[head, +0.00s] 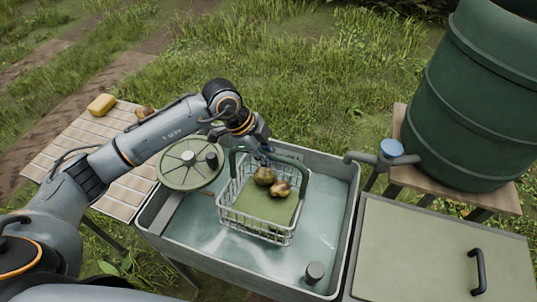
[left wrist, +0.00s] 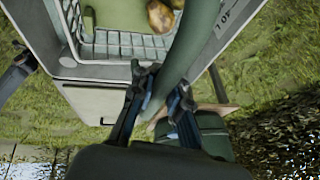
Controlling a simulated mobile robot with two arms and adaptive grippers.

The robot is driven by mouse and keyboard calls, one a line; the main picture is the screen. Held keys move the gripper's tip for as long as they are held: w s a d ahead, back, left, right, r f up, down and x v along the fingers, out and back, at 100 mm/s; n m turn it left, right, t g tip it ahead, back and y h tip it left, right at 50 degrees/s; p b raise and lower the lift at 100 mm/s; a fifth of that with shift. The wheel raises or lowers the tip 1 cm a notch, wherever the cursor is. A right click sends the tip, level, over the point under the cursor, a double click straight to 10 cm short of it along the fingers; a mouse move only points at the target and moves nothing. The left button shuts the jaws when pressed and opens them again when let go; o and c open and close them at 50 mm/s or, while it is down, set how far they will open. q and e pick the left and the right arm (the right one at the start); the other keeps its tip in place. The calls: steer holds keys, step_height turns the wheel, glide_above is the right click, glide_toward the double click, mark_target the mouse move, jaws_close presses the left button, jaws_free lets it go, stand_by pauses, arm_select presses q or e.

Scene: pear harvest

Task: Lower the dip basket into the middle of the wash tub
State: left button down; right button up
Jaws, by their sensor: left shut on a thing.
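The dip basket (head: 262,229) is a white wire basket with a green floor and a green arched handle (head: 302,170). It holds a few brownish-green pears (head: 280,188). My left gripper (head: 262,150) is shut on the handle at its top; the left wrist view shows the fingers (left wrist: 158,105) around the green bar (left wrist: 185,50). The basket is upright over the middle of the grey wash tub (head: 349,215), which holds water (head: 190,235). I cannot tell how deep the basket sits in the water. My right gripper is not in view.
A round green lid-like disc (head: 180,175) sits at the tub's left rim. A tap with a blue knob (head: 391,147) stands at the right rim, by a green barrel (head: 465,100). A panel with a black handle (head: 430,250) adjoins on the right. A slatted table (head: 75,150) stands left.

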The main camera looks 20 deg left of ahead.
mark_target(269, 190)
arm_select(q)
step_height(269, 190, down, 13)
steer(key=b, duration=1)
steer(key=shift+f+b, duration=0.9)
steer(key=shift+f, duration=0.35)
